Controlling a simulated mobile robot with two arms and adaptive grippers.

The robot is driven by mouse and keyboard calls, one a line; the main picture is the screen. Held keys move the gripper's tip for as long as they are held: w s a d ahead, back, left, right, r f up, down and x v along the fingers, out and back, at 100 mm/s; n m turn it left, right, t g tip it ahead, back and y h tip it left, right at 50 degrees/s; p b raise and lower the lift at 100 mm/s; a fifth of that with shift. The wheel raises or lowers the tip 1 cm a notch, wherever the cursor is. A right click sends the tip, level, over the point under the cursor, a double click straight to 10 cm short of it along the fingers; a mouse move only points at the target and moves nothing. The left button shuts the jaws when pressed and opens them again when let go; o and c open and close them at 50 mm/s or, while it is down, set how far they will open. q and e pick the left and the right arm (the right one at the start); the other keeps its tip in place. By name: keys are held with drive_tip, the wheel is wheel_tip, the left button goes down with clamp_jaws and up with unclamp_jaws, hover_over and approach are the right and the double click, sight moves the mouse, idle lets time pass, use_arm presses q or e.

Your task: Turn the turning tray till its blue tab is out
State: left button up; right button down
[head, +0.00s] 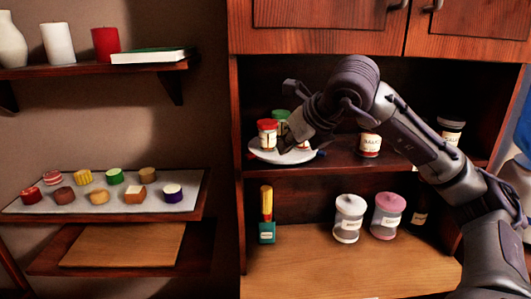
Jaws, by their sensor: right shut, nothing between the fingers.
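The turning tray (268,156) is a pale round disc on the middle shelf of the cabinet, at its left side. A jar with a red lid (267,133) and a jar with a green lid (281,117) stand on its left part. A small blue bit, seemingly the blue tab (321,154), shows at the tray's right edge. My right gripper (287,145) is shut and empty, reaching down over the tray beside the red-lidded jar. I cannot tell whether it touches the tray. My arm hides the tray's back right. My left gripper is not in view.
Below are a green bottle with a yellow top (266,215), a white canister (348,219) and a pink-lidded canister (387,216). Cabinet doors (320,14) hang above. Left wall shelves hold several small cakes and candles.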

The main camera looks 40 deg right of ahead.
sight(251, 157)
drive_tip(key=p+x, duration=0.2)
drive_tip(key=x, duration=0.7)
drive_tip(key=shift+w+a+f+p, duration=0.1)
drive_tip(key=shift+w+f+p, duration=0.15)
drive_tip(key=shift+w+p, duration=0.05)
drive_tip(key=w+p, duration=0.2)
drive_tip(key=w, duration=0.1)
drive_tip(key=shift+w, duration=0.5)
drive_tip(key=shift+f, duration=0.1)
drive_tip(key=shift+w+a+b, duration=0.2)
drive_tip(key=shift+w+b, duration=0.4)
drive_tip(key=shift+b, duration=0.1)
drive_tip(key=shift+w, duration=0.25)
drive_tip(key=shift+s+d, duration=0.1)
drive_tip(key=shift+s, duration=0.1)
